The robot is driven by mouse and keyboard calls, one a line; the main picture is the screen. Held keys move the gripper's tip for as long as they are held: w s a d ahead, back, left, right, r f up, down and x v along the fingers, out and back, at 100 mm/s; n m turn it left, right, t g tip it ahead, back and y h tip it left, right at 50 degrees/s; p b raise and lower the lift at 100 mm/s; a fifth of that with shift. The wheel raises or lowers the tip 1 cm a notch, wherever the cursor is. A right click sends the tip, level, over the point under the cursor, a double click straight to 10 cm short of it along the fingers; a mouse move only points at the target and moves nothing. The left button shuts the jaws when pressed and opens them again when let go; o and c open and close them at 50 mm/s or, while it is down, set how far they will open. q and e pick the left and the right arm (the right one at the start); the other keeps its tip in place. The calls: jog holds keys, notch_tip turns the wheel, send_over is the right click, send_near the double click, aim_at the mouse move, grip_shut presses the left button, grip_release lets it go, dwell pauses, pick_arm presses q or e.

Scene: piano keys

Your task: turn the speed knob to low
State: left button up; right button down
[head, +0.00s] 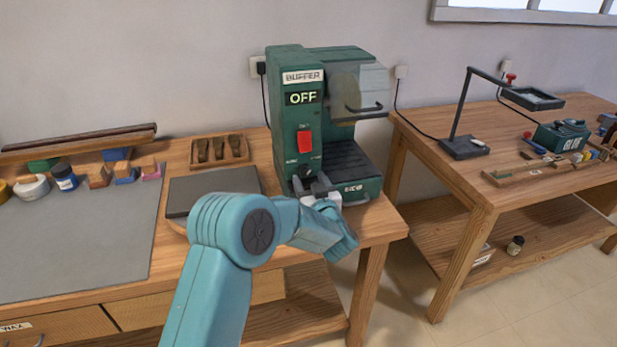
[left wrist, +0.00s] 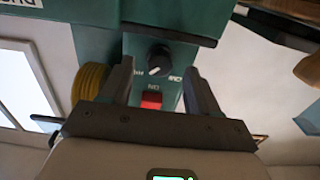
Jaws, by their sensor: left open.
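The green buffer machine (head: 287,105) stands on the wooden bench, with an "OFF" display and a red switch (head: 304,140). Its dark round speed knob (head: 302,170) is low on the front panel, partly hidden by my gripper. In the left wrist view the knob (left wrist: 159,61) shows whole, with a white pointer mark and small labels either side, too small to read surely. The red switch (left wrist: 151,102) also shows there. My left gripper (head: 316,186) is open in front of the knob, its fingers (left wrist: 158,75) either side of it in the picture, apparently not touching. My right gripper is out of view.
A dark flat slab (head: 190,190) and a wooden tray (head: 219,152) of dark pieces lie left of the machine. A clear guard (head: 374,80) is at its upper right. A second bench (head: 450,175) with a lamp stands right, past a floor gap.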

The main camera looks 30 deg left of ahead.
pick_arm(q)
jog(key=shift+x, duration=0.9)
jog(key=c, duration=1)
jog(key=shift+f+n+b, duration=0.2)
jog(key=shift+n+b, duration=0.2)
jog(key=shift+b, duration=0.4)
jog(key=shift+c, duration=0.2)
jog(key=n+b, duration=1.2)
jog(key=b, duration=0.2)
jog(key=shift+d, duration=0.1)
jog(key=n+b, duration=0.3)
jog(key=shift+r+n, duration=0.15)
jog(key=shift+n, duration=0.25)
jog(key=shift+r+n+b, duration=0.1)
jog(key=shift+n+b, duration=0.45)
jog(key=shift+n, duration=0.15)
